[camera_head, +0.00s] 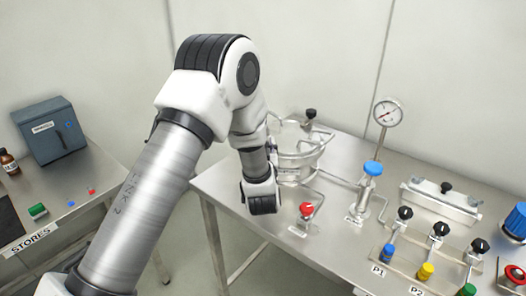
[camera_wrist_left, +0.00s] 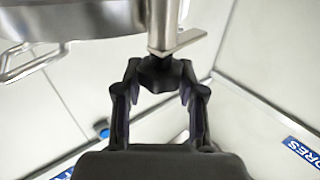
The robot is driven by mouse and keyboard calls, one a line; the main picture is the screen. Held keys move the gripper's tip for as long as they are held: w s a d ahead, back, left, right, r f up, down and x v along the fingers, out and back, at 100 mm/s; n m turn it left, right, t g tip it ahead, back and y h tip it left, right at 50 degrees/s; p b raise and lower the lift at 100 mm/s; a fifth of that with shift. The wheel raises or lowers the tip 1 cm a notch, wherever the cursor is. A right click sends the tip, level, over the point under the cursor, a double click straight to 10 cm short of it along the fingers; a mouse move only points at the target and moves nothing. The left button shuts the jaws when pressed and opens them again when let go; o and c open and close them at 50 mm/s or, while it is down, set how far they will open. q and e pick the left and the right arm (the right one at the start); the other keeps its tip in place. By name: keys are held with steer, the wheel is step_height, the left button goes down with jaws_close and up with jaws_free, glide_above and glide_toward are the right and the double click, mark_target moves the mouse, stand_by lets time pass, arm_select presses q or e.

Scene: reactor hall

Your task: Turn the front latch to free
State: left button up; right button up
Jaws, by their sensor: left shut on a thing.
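The round metal vessel (camera_head: 298,158) stands on the steel bench, partly behind my left arm. One latch with a black knob (camera_head: 310,113) shows at its back. In the left wrist view, the front latch (camera_wrist_left: 182,44) is a flat metal bar on a metal post beside the vessel's rim (camera_wrist_left: 70,47), with a black knob (camera_wrist_left: 158,76) at its end. My left gripper (camera_wrist_left: 160,84) is shut on this knob, one finger on each side. In the head view my left wrist hides the gripper and the front latch. My right gripper is not in view.
A red-knobbed valve (camera_head: 306,209), a blue-capped valve (camera_head: 373,168) and a pressure gauge (camera_head: 388,113) stand right of the vessel. Coloured valves labelled P1 and P2 (camera_head: 425,271) are further right. A stores table (camera_head: 50,232) with a blue-grey box (camera_head: 50,130) is at left.

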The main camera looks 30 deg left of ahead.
arm_select(q)
steer(key=shift+n+g+y, duration=0.6)
steer(key=shift+n+y, duration=0.1)
steer(key=shift+y, duration=0.2)
steer(key=shift+r, duration=0.1)
steer(key=o, duration=0.9)
steer(key=shift+o, duration=1.3)
steer(key=shift+w, duration=0.1)
steer(key=shift+w+a, duration=0.1)
steer(key=shift+a, duration=0.05)
steer(key=v, duration=0.7)
steer(key=shift+d, duration=0.3)
steer(key=shift+a, duration=0.1)
